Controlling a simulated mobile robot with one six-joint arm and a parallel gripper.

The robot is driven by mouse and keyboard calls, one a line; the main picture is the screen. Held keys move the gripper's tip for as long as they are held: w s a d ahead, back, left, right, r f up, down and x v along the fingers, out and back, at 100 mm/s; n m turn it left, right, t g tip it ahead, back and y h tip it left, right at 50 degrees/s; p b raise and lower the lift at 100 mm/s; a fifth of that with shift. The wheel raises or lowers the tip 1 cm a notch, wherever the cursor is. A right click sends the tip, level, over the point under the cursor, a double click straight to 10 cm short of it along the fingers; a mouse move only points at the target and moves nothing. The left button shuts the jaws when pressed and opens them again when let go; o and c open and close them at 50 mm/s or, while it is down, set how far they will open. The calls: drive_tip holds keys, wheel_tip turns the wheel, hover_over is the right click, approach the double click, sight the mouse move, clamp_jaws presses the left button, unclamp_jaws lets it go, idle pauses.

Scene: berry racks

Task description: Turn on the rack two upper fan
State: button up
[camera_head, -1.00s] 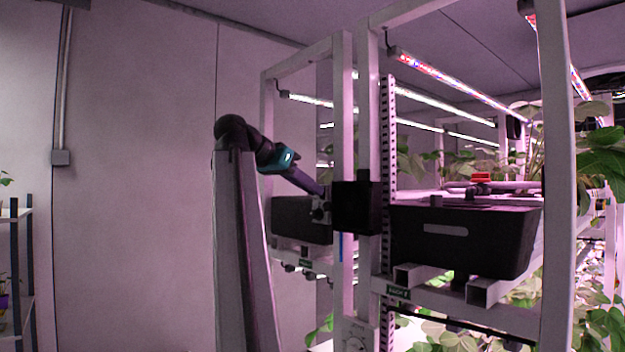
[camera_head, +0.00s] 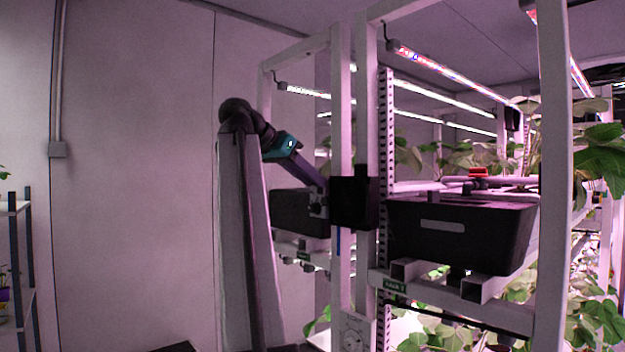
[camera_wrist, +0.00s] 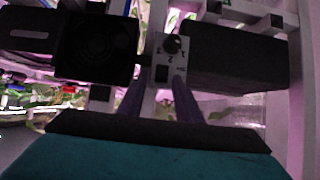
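A pale control panel (camera_wrist: 163,70) with a dark round knob (camera_wrist: 173,44) is on the rack post, ahead of my gripper in the wrist view. A black fan box (camera_wrist: 97,45) with a round face is just left of it; in the head view the box (camera_head: 349,203) is fixed to the white rack posts. My gripper (camera_wrist: 161,78) has two purple fingers apart, with nothing seen between them. The fingertips are close to the panel's lower part, below the knob; contact cannot be told. In the head view the fingertips are hidden near the box.
Black crates sit on the racks, one right of the posts (camera_head: 460,240) and one behind my gripper (camera_head: 292,212). Another panel (camera_head: 353,335) with a knob is lower on the post. Small green labels mark the shelves. A shelf (camera_head: 20,260) stands far left; the wall side is clear.

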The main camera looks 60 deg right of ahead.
drive_tip(key=shift+w+f, duration=0.1)
drive_tip(key=shift+a, duration=0.15)
drive_tip(key=p+v, duration=0.7)
idle(0.6)
drive_tip(key=shift+a, duration=0.1)
idle(0.6)
